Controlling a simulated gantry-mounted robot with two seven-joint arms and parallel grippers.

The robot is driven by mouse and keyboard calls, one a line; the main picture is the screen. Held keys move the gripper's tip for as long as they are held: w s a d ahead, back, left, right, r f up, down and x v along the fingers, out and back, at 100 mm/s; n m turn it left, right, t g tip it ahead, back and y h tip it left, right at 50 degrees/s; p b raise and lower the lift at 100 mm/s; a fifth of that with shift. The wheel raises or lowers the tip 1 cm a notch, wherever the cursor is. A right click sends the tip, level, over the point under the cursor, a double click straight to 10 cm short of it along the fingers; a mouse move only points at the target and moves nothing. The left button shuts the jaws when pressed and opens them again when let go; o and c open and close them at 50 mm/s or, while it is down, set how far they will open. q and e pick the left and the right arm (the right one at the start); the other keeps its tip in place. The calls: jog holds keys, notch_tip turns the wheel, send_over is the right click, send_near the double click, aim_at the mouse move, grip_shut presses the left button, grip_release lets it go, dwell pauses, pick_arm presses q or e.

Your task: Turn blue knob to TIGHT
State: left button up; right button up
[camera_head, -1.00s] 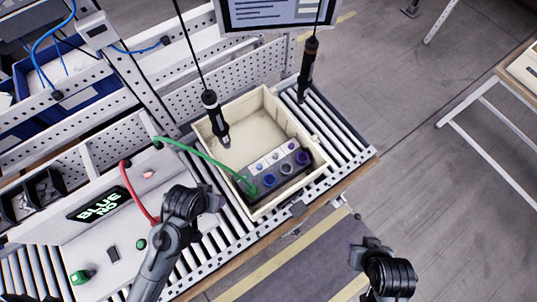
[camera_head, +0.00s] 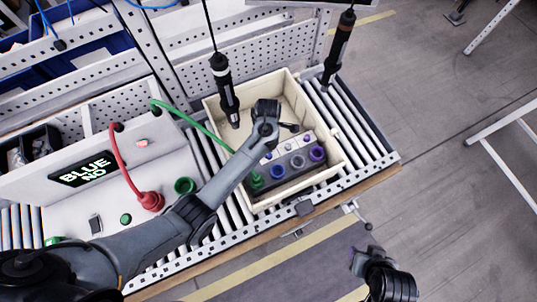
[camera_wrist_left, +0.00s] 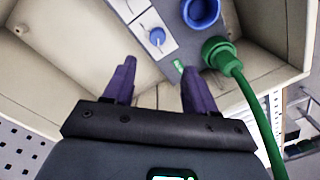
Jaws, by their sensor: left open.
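The blue knob (camera_wrist_left: 157,35) is small and sits on a white plate of the grey block, with a white pointer line on it. In the head view the knob (camera_head: 268,156) is a small blue dot on the block's (camera_head: 288,163) white strip. Its setting cannot be read. My left gripper (camera_wrist_left: 160,70) is open and empty; its two dark fingers are apart, with the knob ahead between them and not touched. In the head view the left hand (camera_head: 268,112) is over the crate. My right gripper (camera_head: 367,253) is at the lower right, away from the crate; its fingers are unclear.
The block lies in a cream crate (camera_head: 335,172) on a roller conveyor. A green plug (camera_wrist_left: 217,52) with cable sits beside the blue socket (camera_wrist_left: 201,12). Two screwdrivers (camera_head: 224,85) (camera_head: 339,50) hang nearby. A display (camera_head: 85,168) reads "BLUE NO". A red plug (camera_head: 151,200) stands on the left.

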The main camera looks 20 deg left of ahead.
pick_arm(q)
jog(key=shift+n, duration=0.4)
notch_tip(320, 180, down, 11)
jog(key=shift+d+r+b, duration=0.1)
jog(key=shift+d+b, duration=0.05)
jog(key=shift+b, duration=0.85)
jog(key=shift+c, duration=0.3)
grip_shut()
